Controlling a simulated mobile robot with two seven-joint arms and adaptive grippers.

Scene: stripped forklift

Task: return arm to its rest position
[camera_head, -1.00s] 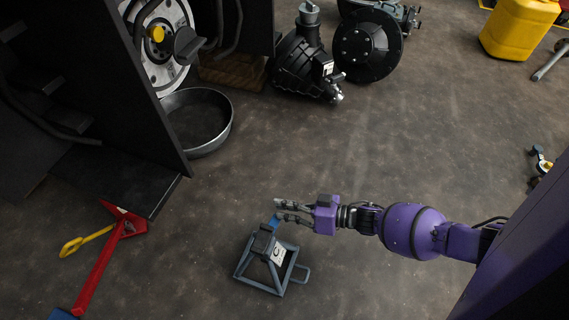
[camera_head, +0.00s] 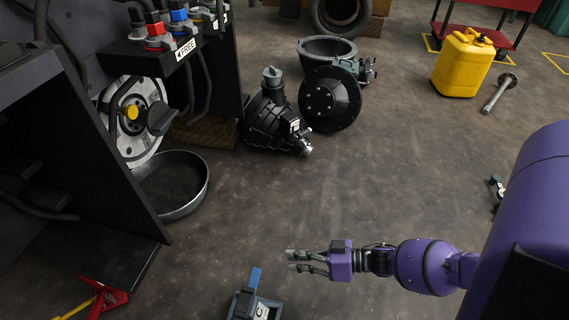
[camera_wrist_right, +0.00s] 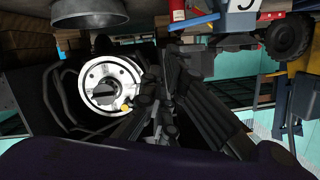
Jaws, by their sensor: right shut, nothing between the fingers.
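My right gripper (camera_head: 306,262) is shut and empty in the head view, pointing left above the floor. My purple right arm reaches it from the right. A grey stand with a blue tab (camera_head: 255,278) is just left of and below the gripper, with a visible gap between them. The stand's lower part is cut off by the picture edge. In the right wrist view the dark gripper fingers (camera_wrist_right: 165,118) show in the middle, with a wheel-like metal disc (camera_wrist_right: 110,83) beyond them. My left gripper is not in view.
The black forklift frame (camera_head: 95,150) fills the left side, with a round pan (camera_head: 205,187) beside it. Black machine parts (camera_head: 330,98) stand at the back, and a yellow canister (camera_head: 463,62) at the back right. A red tool (camera_head: 105,297) lies lower left. The middle floor is clear.

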